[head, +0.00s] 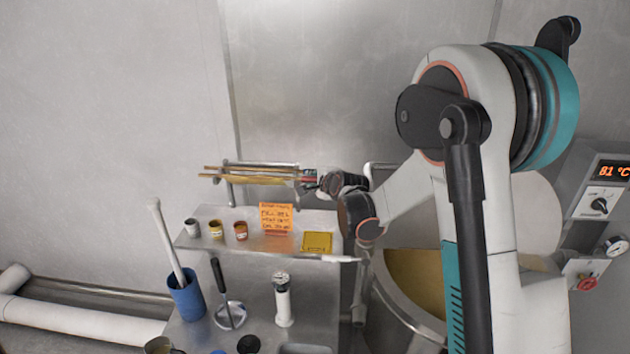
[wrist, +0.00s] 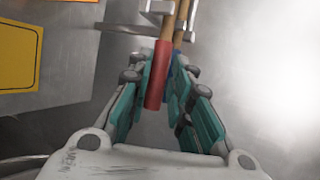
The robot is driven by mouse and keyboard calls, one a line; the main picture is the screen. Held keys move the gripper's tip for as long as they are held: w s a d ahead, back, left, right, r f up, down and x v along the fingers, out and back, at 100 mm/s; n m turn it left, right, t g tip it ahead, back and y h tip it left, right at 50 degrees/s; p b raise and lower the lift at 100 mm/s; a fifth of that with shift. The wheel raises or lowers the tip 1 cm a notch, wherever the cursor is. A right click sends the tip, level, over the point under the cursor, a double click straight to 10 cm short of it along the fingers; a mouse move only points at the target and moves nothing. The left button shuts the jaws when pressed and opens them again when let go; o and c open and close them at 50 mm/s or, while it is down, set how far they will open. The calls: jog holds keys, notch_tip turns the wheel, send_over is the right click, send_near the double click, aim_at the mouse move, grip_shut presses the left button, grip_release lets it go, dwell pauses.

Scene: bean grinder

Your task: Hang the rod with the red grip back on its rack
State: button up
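The rod with the red grip (wrist: 158,75) runs between my fingers in the wrist view, its wooden shaft reaching past a metal bracket at the top. My gripper (wrist: 163,65) appears shut on the red grip, with a teal-padded finger close on each side. A second wooden rod with a blue end (wrist: 174,72) lies just right of it, partly hidden by the right finger. In the head view my gripper (head: 312,178) is at the right end of the rack (head: 229,188), where several thin rods lie level. I cannot tell whether the held rod rests on the rack.
A blue holder (head: 187,297) stands lower left. A large round vessel (head: 400,305) is right of the shelf, partly behind my arm.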

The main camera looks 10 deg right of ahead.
jog(key=shift+o, duration=1.2)
jog(key=v, duration=1.2)
jog(key=shift+s, duration=0.15)
jog(key=s+f+n+g+b, duration=0.2)
jog(key=s+f+n+b, duration=0.2)
jog(key=s, duration=0.7)
jog(key=s+f+n+g+h+b, duration=0.1)
jog(key=s+f+n+b, duration=0.3)
jog(key=s+n, duration=0.4)
jog(key=s+f+n+g+b, duration=0.2)
jog(key=s+f+n+b, duration=0.2)
jog(key=s, duration=1.1)
jog(key=a+n+b, duration=0.1)
jog(key=n+b, duration=0.1)
jog(key=shift+s+n+g+h, duration=0.3)
jog(key=shift+n+h, duration=0.1)
